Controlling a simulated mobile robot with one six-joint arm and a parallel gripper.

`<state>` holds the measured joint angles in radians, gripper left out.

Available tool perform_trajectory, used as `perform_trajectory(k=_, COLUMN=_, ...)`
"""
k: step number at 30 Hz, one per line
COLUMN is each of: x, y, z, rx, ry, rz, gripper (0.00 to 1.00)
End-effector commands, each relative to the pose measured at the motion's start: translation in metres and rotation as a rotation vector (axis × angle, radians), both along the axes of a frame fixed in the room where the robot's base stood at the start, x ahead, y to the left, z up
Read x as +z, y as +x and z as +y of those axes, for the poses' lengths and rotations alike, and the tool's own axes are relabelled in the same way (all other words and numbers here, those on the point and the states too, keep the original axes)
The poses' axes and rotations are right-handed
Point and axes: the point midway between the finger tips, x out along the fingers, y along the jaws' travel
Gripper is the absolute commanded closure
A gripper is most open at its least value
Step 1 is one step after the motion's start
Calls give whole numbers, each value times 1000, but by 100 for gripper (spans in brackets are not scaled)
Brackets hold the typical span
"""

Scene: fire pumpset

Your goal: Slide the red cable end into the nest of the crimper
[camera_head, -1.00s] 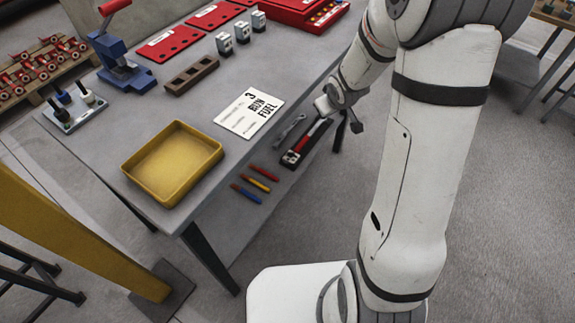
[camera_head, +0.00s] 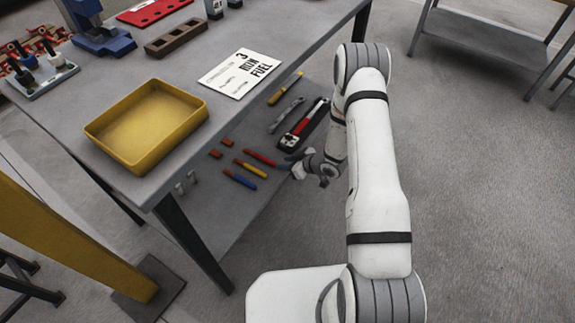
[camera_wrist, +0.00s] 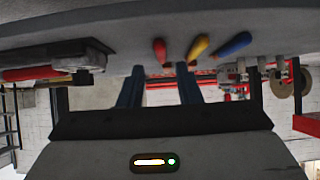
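The red cable end (camera_head: 262,158) lies on the lower shelf of the table in the head view, beside a yellow one (camera_head: 250,169) and a blue one (camera_head: 240,179). My gripper (camera_head: 298,168) is low at the shelf's right edge, just right of the red cable end. In the wrist view my gripper's two blue fingers (camera_wrist: 160,68) are apart and empty; the red cable end (camera_wrist: 160,50) shows in line with the gap, beyond the tips. The blue press (camera_head: 104,40), seemingly the crimper, stands at the tabletop's back left, cut by the frame; its nest cannot be made out.
The tabletop overhangs the shelf. A yellow tray (camera_head: 148,168) and a white sign (camera_head: 240,73) lie on the tabletop. A black case with a red tool (camera_head: 303,125) and a grey wrench (camera_head: 285,115) lie on the shelf.

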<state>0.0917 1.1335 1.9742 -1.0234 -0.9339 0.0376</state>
Motion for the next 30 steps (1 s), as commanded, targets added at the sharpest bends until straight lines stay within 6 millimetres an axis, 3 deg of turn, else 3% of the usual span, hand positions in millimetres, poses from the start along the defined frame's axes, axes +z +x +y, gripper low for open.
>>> perform_trajectory(k=30, x=-38, y=33, z=43, rx=1, ry=-3, rz=0, gripper=69)
